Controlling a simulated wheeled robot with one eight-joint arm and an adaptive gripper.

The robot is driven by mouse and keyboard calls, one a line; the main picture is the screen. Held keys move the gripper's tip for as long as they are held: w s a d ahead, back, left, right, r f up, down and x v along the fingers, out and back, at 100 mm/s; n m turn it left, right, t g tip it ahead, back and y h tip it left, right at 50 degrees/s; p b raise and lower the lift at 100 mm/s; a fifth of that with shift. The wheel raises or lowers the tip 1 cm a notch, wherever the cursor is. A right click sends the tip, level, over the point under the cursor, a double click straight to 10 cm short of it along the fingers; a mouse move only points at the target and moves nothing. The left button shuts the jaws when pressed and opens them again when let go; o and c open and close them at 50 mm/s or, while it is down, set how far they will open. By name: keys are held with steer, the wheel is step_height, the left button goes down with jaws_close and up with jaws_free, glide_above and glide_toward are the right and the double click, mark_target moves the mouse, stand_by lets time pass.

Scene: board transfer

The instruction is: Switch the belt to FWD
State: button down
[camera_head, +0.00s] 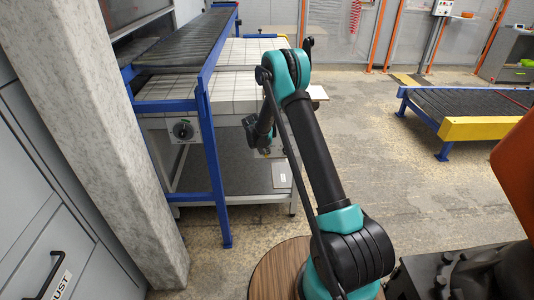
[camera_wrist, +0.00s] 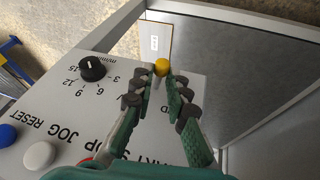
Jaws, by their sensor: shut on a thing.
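In the wrist view, a light grey control panel (camera_wrist: 62,112) shows upside down. A yellow ball knob (camera_wrist: 162,67) on a short lever stands near its far edge, between the tips of my gripper (camera_wrist: 157,80). The two green fingers with dark grey pads are closed in on the lever. In the head view, my gripper is small and largely hidden by my arm, near the belt frame.
In the head view, a blue-framed conveyor (camera_head: 211,130) stands left of my arm, beside a grey pillar (camera_head: 95,130). Another conveyor (camera_head: 470,104) stands right.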

steer(key=shift+w+a+m+g+h, duration=0.1)
steer(key=shift+a+m+g+h, duration=0.1)
steer(key=shift+m, duration=0.4)
steer(key=shift+w+a+m+g+h, duration=0.1)
steer(key=shift+a+m+h, duration=0.1)
steer(key=shift+m, duration=0.4)
steer(key=c, duration=1.5)
jaws_free()
steer(key=v, duration=1.2)
